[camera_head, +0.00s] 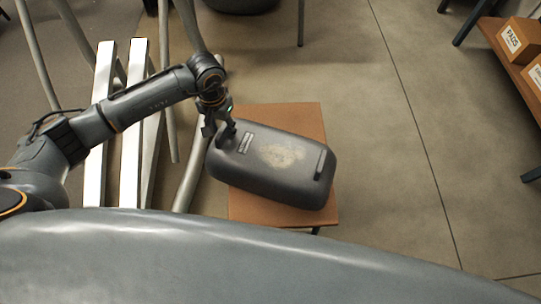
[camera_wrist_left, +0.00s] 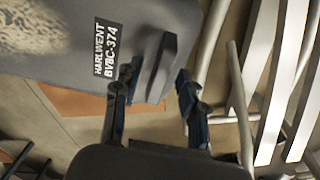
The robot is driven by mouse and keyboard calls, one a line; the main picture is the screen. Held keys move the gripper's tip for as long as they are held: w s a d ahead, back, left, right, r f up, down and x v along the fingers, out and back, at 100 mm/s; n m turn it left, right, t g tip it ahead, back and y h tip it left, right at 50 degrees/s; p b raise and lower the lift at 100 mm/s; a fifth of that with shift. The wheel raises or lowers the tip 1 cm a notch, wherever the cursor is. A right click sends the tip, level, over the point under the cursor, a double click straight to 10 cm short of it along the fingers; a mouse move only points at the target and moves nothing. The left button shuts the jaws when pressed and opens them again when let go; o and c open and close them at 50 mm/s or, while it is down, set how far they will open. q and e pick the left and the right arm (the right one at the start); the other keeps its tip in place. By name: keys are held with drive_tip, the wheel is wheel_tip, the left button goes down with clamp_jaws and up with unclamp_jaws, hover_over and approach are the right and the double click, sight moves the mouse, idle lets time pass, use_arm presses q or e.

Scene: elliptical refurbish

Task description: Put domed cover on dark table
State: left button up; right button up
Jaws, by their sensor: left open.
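The domed cover (camera_head: 272,163) is a dark grey, rounded case with a worn pale patch and a handle at each end. It rests on a small brown table (camera_head: 300,118), tilted across its top. My left gripper (camera_head: 222,128) is at the cover's left end, by the near handle. In the left wrist view, the open fingers (camera_wrist_left: 153,98) stand on either side of the handle (camera_wrist_left: 163,68), beside a label on the cover (camera_wrist_left: 75,50). Whether either finger touches the handle cannot be told. My right gripper is not in view. No dark table can be clearly made out.
Pale metal beams (camera_head: 130,150) and curved tubes (camera_head: 188,170) stand left of the brown table, close to my left arm. A wooden shelf with cardboard boxes (camera_head: 515,42) is at the upper right. The concrete floor (camera_head: 400,160) between is clear.

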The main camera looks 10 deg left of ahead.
use_arm(q)
drive_tip(key=shift+f, duration=0.45)
clamp_jaws()
drive_tip(key=shift+r, duration=0.25)
